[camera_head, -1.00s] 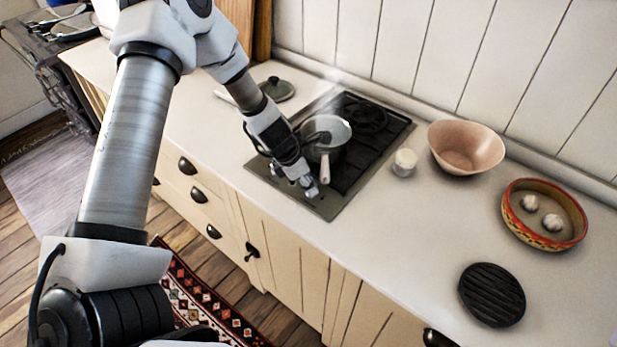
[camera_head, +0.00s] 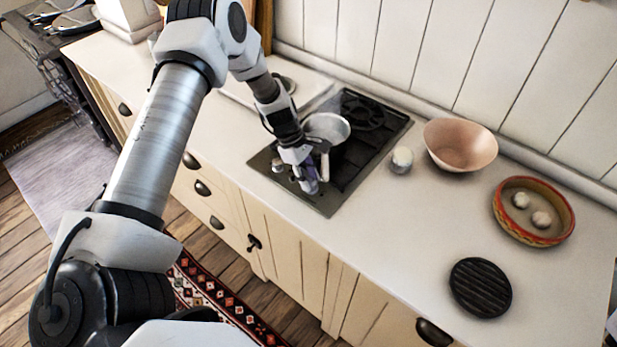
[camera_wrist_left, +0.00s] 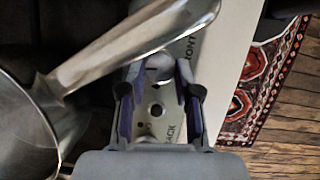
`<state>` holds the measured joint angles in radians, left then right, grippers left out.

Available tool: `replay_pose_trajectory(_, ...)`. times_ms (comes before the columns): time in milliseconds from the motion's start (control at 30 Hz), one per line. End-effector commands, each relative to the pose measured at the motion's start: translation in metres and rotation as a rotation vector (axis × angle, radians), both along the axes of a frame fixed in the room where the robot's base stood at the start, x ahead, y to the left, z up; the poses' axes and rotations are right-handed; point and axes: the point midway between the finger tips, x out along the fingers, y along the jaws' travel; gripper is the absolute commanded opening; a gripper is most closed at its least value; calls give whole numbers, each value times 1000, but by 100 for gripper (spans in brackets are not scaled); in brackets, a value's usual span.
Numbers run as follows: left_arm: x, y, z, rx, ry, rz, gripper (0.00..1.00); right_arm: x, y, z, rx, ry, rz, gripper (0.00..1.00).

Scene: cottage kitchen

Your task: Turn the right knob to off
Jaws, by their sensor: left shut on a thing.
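The dark gas hob (camera_head: 375,150) is set in the pale counter, with a grey control strip at its front left. My left gripper (camera_head: 312,187) is over the front end of that strip and covers the right knob in the head view. In the left wrist view my left gripper (camera_wrist_left: 158,95) has its two fingers on either side of the silver right knob (camera_wrist_left: 159,66), shut on it. Lettering reading FRONT and BACK shows on the strip. The left knob (camera_head: 277,165) stands beside the gripper. The right knob's pointer cannot be made out. My right gripper is out of view.
A metal saucepan (camera_head: 328,127) stands on the hob, its handle close to my left gripper; the handle also crosses the left wrist view (camera_wrist_left: 135,40). A small white jar (camera_head: 402,160), a terracotta bowl (camera_head: 460,146), a patterned dish (camera_head: 500,215) and a black ribbed disc (camera_head: 480,287) stand right.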

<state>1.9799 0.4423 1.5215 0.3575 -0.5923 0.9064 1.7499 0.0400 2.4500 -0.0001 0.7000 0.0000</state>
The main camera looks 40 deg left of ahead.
Motion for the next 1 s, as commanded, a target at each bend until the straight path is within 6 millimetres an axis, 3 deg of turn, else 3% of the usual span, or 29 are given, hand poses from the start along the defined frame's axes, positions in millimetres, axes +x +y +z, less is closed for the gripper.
replay_pose_trajectory(300,2,0,0,1,-3,-122,0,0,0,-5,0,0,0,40)
replay_pose_trajectory(800,3,0,1,2,-4,-142,0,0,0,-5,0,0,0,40)
replay_pose_trajectory(833,3,0,1,1,-4,-142,40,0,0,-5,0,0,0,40)
replay_pose_trajectory(1000,2,0,1,1,-2,-142,43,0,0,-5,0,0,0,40)
